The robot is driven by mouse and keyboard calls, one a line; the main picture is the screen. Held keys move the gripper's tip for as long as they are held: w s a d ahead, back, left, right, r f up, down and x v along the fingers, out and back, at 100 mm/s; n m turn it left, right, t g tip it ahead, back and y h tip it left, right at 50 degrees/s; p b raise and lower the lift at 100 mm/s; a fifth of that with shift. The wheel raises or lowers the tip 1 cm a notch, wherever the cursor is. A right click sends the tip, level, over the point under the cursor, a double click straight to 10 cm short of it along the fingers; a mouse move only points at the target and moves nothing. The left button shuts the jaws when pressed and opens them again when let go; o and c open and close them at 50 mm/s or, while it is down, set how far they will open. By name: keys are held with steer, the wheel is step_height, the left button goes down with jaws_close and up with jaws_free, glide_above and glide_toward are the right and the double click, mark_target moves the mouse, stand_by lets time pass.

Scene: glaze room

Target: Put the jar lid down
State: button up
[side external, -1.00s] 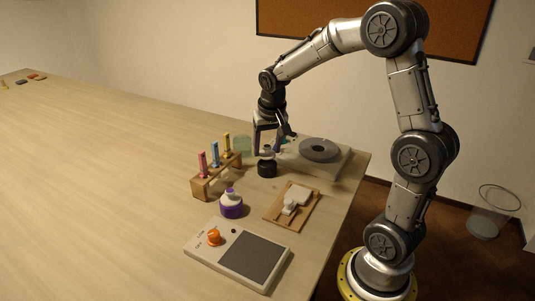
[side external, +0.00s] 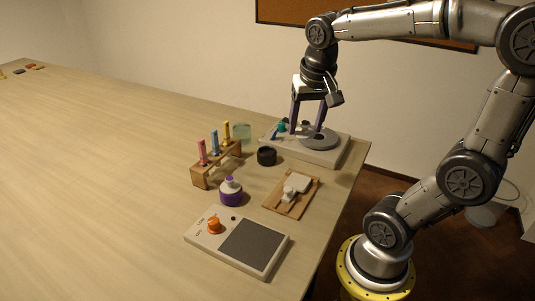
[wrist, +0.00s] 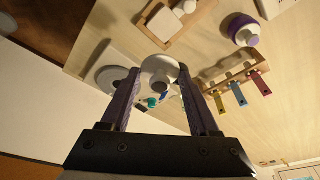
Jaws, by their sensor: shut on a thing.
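The jar lid (wrist: 160,70) is a pale round piece held between the two fingers in the wrist view. My gripper (side external: 307,123) is shut on it; the lid itself is small and partly covered by the fingers in the side view. The gripper holds the lid over or close to a pale box (side external: 325,157) with a grey round plate (side external: 320,138); I cannot tell whether the lid touches it. The dark jar (side external: 266,157) stands to the left of this box, apart from the gripper, with its dark open top showing.
A teal knob (side external: 281,127) is on the pale box. Nearby stand a green glass (side external: 242,132), a wooden rack (side external: 201,174) with coloured tubes, a purple-and-white bottle (side external: 231,193), a wooden board (side external: 275,200) and a flat device (side external: 205,245) with an orange knob.

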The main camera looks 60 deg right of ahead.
steer(key=a+f, duration=0.2)
steer(key=a, duration=0.3)
steer(key=n, duration=0.1)
glide_above(250, 178)
steer(key=s, duration=0.1)
steer(key=f, duration=0.9)
steer(key=shift+s+a+f, duration=0.15)
steer(key=shift+a+f, duration=0.15)
steer(key=shift+f, duration=0.05)
steer(key=shift+a+x, duration=0.2)
steer(key=shift+x, duration=0.75)
steer(key=shift+a+x, duration=0.2)
steer(key=shift+x, duration=0.75)
steer(key=shift+f, duration=0.3)
steer(key=o, duration=1.3)
steer(key=shift+o, duration=0.2)
steer(key=shift+r, duration=0.15)
